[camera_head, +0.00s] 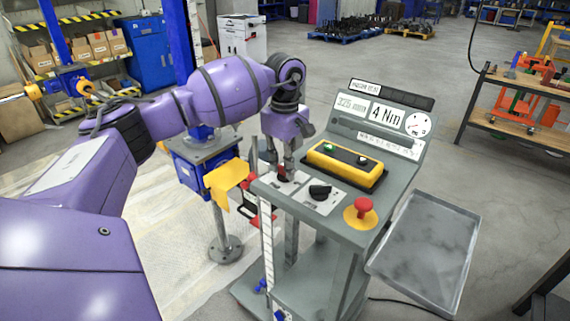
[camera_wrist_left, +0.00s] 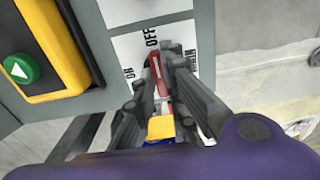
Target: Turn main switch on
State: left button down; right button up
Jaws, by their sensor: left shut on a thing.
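The red main switch (camera_head: 281,171) sits on a white label plate at the left of the control panel (camera_head: 338,214). In the left wrist view the red switch handle (camera_wrist_left: 156,70) points toward the word OFF, with ON printed to its left. My left gripper (camera_head: 284,168) reaches down over the switch from above. In the left wrist view its fingers (camera_wrist_left: 158,84) are shut on the handle, one on each side, and hide part of it. My right gripper is not in view.
A black selector knob (camera_head: 320,191), a yellow button box (camera_head: 345,164) and a red emergency stop (camera_head: 363,205) are on the same panel. A grey tray (camera_head: 425,248) juts out to the right. A yellow part (camera_head: 227,180) stands left of the panel.

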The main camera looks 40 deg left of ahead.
pick_arm(q)
jog(key=shift+n, duration=0.3)
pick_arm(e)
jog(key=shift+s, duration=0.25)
pick_arm(q)
jog(key=shift+r, duration=0.1)
jog(key=n+p, duration=0.1)
jog(key=n, duration=0.3)
jog(key=n+p, duration=0.1)
jog(key=n, duration=0.3)
jog(key=n+p, duration=0.1)
jog(key=n, duration=0.3)
jog(key=shift+r+n, duration=0.1)
jog(key=shift+n, duration=0.2)
jog(key=n+p, duration=0.1)
jog(key=n, duration=0.3)
jog(key=shift+p, duration=0.35)
jog(key=shift+n, duration=0.3)
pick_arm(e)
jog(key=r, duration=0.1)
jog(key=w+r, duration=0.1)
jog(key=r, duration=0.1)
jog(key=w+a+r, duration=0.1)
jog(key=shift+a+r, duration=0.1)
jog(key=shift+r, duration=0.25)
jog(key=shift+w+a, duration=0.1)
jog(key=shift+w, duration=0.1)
